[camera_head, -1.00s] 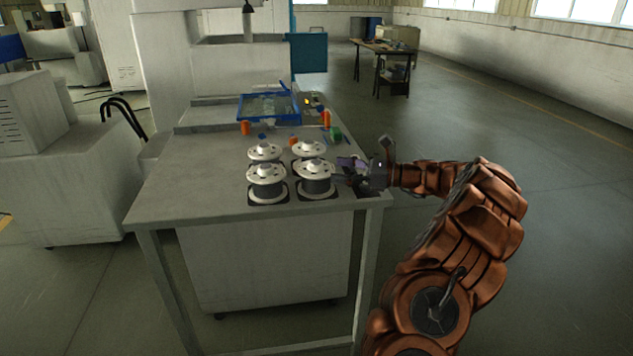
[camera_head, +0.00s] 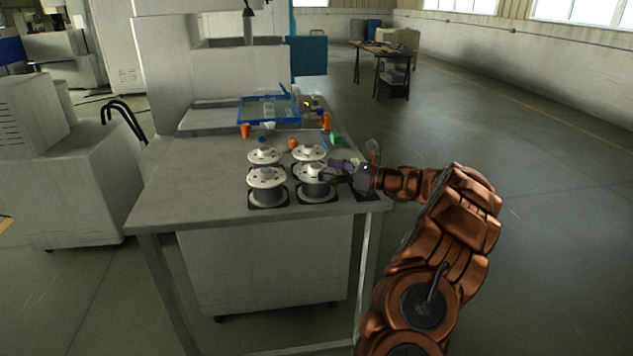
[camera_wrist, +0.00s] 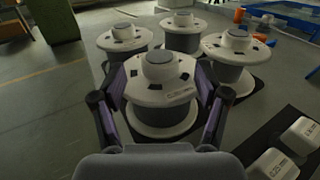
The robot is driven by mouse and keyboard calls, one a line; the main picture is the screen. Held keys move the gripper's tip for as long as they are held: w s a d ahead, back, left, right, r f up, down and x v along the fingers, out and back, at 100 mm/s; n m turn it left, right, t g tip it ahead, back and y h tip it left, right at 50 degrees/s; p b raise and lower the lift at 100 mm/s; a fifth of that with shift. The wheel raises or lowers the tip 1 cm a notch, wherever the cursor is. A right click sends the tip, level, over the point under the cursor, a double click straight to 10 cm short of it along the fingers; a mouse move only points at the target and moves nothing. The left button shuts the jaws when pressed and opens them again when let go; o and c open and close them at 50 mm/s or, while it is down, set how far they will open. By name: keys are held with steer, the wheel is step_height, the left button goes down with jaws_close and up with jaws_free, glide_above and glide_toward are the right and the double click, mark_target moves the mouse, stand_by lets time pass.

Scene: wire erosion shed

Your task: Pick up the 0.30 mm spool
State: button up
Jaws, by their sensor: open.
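Four-way grouped white-flanged wire spools stand upright on dark square pads at the front of the bench. The front right spool (camera_head: 313,182) has a dark winding and a grey cap; in the wrist view this spool (camera_wrist: 160,82) is nearest. My gripper (camera_head: 336,168) reaches in from the right at its upper flange. In the wrist view my open gripper (camera_wrist: 161,98) has one finger on each side of that spool; contact cannot be told. The other spools are the front left (camera_head: 267,186), back left (camera_head: 264,156) and back right (camera_head: 309,153). I cannot tell which is 0.30 mm.
White label blocks (camera_wrist: 273,165) sit at lower right in the wrist view, their print barely legible. The bench's left side (camera_head: 190,185) is clear.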

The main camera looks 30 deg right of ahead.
mark_target(317, 166)
steer(key=x, duration=0.4)
jaws_close()
stand_by(0.6)
